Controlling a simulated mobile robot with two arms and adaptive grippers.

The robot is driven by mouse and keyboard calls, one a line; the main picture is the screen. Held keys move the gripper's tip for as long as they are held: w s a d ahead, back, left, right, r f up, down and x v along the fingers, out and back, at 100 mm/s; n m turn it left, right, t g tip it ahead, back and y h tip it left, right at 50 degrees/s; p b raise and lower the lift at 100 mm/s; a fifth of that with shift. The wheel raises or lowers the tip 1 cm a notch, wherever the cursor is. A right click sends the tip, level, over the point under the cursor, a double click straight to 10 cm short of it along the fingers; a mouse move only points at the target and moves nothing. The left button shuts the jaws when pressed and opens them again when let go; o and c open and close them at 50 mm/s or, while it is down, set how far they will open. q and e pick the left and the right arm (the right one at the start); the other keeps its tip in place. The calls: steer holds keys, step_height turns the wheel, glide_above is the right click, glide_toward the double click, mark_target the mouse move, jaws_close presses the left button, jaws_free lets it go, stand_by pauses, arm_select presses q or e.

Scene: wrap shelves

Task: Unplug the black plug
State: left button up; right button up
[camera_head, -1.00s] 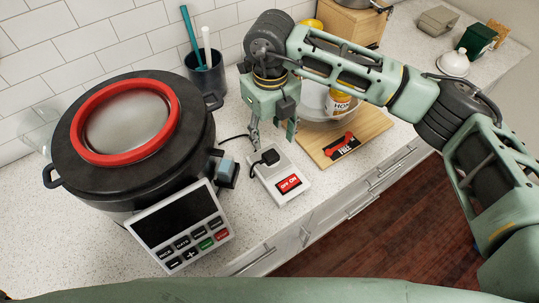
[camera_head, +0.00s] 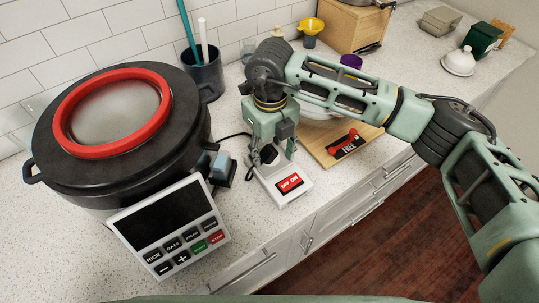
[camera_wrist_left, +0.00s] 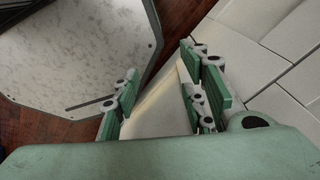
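The black plug (camera_head: 268,155) sits on the white power strip (camera_head: 285,197), which has a red OFF/ON switch (camera_head: 289,183). A dark cord runs from the plug's left side. My right gripper (camera_head: 271,152) points down over the plug from above, with its fingers apart on either side of it. I cannot tell whether the fingers touch the plug. My left gripper is not in the head view; in the left wrist view the left gripper (camera_wrist_left: 155,105) is open and empty, away from the counter top.
A large black cooker (camera_head: 110,140) with a red-rimmed lid and a control panel (camera_head: 170,226) stands left of the strip. A wooden board (camera_head: 325,157) lies to the right. A cup of utensils (camera_head: 204,72) stands behind. The counter's front edge is close to the strip.

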steer(key=shift+f, duration=0.1)
stand_by(0.3)
steer(key=shift+s+a+b, duration=0.15)
steer(key=shift+a+b, duration=0.05)
steer(key=shift+b, duration=0.15)
steer(key=shift+b, duration=0.3)
stand_by(0.4)
jaws_close()
steer(key=shift+s, duration=0.1)
stand_by(0.5)
